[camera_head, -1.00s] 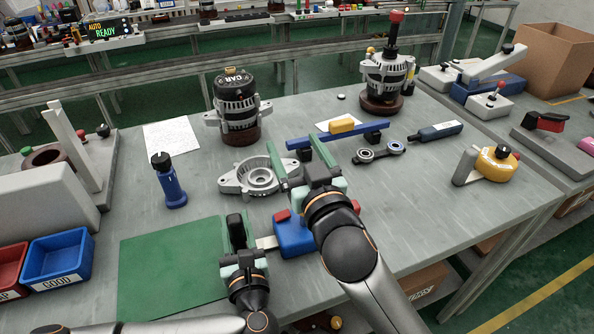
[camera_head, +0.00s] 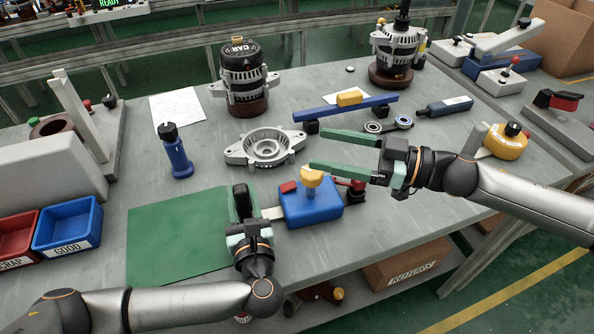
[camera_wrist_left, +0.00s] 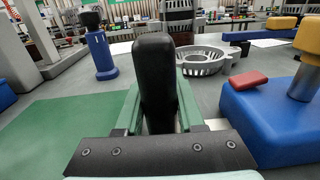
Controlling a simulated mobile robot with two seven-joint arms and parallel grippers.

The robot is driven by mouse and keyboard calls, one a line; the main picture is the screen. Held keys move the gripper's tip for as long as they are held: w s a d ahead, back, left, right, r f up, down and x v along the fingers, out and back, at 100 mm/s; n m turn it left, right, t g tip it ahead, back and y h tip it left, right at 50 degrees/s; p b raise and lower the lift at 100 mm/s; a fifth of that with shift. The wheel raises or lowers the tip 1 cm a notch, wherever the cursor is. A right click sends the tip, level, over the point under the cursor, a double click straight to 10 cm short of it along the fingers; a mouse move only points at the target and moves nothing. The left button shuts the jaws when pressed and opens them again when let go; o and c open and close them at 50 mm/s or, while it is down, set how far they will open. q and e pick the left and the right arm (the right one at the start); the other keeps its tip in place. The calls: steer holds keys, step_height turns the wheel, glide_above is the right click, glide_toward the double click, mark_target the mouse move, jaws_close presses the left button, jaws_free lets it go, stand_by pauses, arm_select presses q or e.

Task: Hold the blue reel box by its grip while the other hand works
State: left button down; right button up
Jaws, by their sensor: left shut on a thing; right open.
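The blue reel box (camera_head: 312,207) sits on the grey bench right of the green mat, with a yellow knob (camera_head: 311,178) on a post on top and red parts beside it. My left gripper (camera_head: 243,210) is shut on the box's black grip, which stands upright between its fingers. In the left wrist view the black grip (camera_wrist_left: 155,80) stands between the green fingers, and the blue box (camera_wrist_left: 275,118) is at the right. My right gripper (camera_head: 330,152) is open and empty, its green fingers pointing left, above and behind the box.
A green mat (camera_head: 170,240) lies to the left. A grey alternator housing (camera_head: 265,147) lies behind the box. A blue bar with a yellow block (camera_head: 345,108) stands behind the right gripper. A blue upright tool (camera_head: 177,155) and blue bin (camera_head: 68,225) are at left.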

mark_target(311, 183)
steer(key=f, duration=0.2)
steer(key=d+f, duration=0.1)
steer(key=f, duration=0.5)
steer(key=shift+d+f, duration=0.1)
steer(key=shift+d, duration=0.05)
steer(key=x, duration=0.7)
steer(key=shift+a+r, duration=0.2)
steer(key=shift+a, duration=0.1)
jaws_close()
